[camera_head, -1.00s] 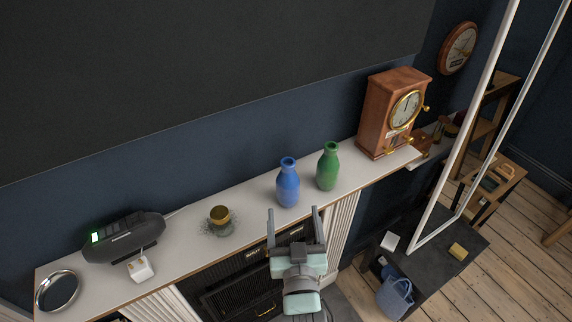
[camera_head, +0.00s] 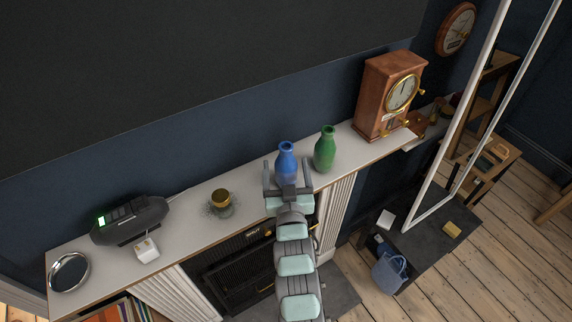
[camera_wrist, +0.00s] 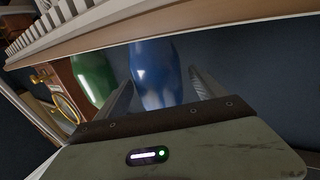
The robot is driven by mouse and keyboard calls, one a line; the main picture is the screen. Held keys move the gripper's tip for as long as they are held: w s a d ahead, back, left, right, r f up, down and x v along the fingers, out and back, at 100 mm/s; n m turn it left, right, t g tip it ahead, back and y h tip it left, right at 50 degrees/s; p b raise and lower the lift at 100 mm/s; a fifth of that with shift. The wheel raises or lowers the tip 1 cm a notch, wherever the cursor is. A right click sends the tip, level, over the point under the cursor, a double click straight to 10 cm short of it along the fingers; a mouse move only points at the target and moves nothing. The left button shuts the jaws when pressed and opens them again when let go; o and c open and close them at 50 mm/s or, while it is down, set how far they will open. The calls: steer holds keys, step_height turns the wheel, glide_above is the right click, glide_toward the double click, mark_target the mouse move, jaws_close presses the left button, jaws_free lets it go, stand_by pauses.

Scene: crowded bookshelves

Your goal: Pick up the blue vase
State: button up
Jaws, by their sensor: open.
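The blue vase (camera_head: 286,158) stands upright on the white mantel shelf, in the middle of the head view. My gripper (camera_head: 286,168) is open, with one finger on each side of the vase's lower body in that view. In the wrist view the blue vase (camera_wrist: 155,72) shows between the two open fingers of my gripper (camera_wrist: 160,85). The fingers do not appear closed on it; whether either touches it I cannot tell. The vase's lower part is hidden by my gripper in the head view.
A green vase (camera_head: 325,150) stands close to the right of the blue one. Further right is a wooden clock (camera_head: 390,95). To the left are a small gold-topped jar (camera_head: 220,200), a black radio (camera_head: 130,220) and a round mirror (camera_head: 69,273). A dark wall rises behind the shelf (camera_head: 190,235).

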steer(key=shift+w, duration=0.2)
steer(key=c, duration=1.7)
steer(key=shift+c, duration=0.2)
